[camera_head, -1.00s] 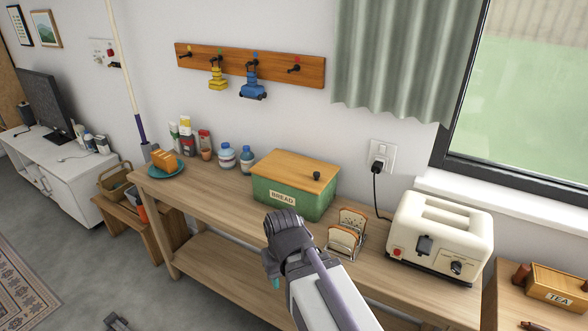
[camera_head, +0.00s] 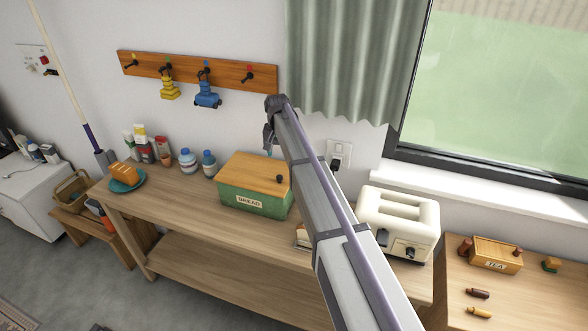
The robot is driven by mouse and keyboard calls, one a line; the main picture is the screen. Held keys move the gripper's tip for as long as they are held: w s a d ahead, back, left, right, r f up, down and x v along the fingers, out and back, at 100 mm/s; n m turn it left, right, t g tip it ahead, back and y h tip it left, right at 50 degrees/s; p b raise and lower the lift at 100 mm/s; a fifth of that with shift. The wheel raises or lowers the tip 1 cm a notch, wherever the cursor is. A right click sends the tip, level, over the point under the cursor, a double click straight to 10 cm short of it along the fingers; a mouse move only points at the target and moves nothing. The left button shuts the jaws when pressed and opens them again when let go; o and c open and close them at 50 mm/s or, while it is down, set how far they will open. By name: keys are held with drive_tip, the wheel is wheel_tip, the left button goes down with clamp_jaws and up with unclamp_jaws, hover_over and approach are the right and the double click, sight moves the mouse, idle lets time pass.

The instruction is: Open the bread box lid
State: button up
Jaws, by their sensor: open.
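The green bread box (camera_head: 249,203) stands on the wooden table, its label reading BREAD. Its wooden lid (camera_head: 250,172) is closed, with a dark round knob (camera_head: 279,179) near the right end. My gripper (camera_head: 268,142) is raised in front of the wall, appearing just above the lid's right end in the picture, apart from the knob. Its fingers are small and partly hidden by my arm, and I see nothing held in them. My arm hides most of the toast rack beside the box.
A cream toaster (camera_head: 398,222) stands to the right, close to my arm. A peg rail (camera_head: 190,71) hangs above. The tabletop before the box is clear.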

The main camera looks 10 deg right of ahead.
sight(279, 176)
wheel_tip(279, 176, down, 11)
drive_tip(key=b, duration=1)
drive_tip(key=shift+a+b, duration=0.1)
drive_tip(key=shift+b, duration=0.3)
drive_tip(key=shift+r, duration=0.1)
drive_tip(key=shift+c, duration=0.3)
clamp_jaws()
